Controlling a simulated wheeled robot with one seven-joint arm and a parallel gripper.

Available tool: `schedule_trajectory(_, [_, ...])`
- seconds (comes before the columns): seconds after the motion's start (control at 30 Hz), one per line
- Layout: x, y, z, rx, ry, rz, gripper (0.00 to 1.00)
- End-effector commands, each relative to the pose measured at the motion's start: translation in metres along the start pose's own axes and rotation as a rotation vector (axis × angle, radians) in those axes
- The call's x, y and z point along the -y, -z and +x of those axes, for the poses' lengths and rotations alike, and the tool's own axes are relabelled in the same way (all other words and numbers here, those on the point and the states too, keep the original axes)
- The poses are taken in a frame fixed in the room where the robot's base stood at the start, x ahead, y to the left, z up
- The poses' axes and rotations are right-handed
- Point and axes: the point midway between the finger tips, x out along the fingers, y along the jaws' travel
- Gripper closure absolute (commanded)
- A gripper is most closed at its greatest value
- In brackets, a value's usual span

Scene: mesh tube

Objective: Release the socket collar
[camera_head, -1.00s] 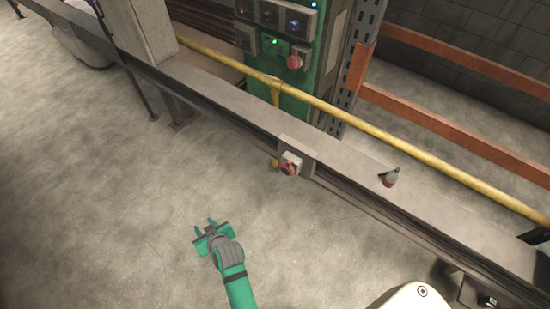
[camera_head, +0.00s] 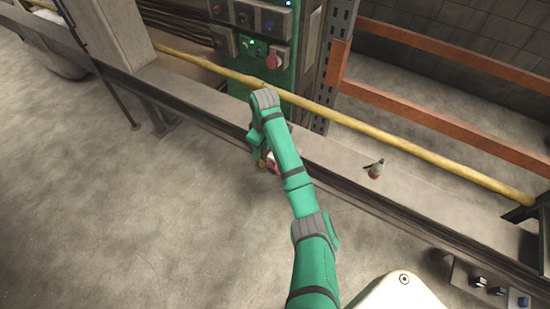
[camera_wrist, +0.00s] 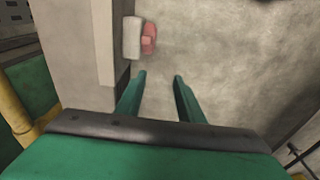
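A socket with a white body and a red collar (camera_wrist: 148,39) sits on the side of the grey beam in the wrist view. In the head view only a bit of its red and white (camera_head: 272,163) shows, as my arm hides the rest. My gripper (camera_wrist: 159,76) is open, with two green fingers apart and nothing between them. In the wrist view the fingertips lie below the socket in the picture, apart from it. In the head view my arm covers most of the gripper.
A yellow rail (camera_head: 400,146) runs behind the beam, with a green control panel (camera_head: 283,50) beyond. Open floor (camera_head: 130,220) lies left of my arm.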

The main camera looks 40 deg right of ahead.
Motion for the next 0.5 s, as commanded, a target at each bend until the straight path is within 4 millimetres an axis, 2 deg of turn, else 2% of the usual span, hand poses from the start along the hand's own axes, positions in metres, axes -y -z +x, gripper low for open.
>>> schedule_trajectory(0.03, [-0.013, -0.011, -0.012, 0.030, -0.002, 0.003, 0.66])
schedule_trajectory(0.1, [-0.024, -0.022, -0.024, 0.063, 0.002, 0.002, 0.66])
schedule_trajectory(0.23, [-0.034, -0.034, -0.035, 0.096, 0.008, 0.003, 0.66])
schedule_trajectory(0.37, [-0.035, -0.037, -0.028, 0.104, 0.012, 0.004, 0.66])
schedule_trajectory(0.5, [-0.034, -0.040, -0.008, 0.104, 0.013, 0.004, 0.66])
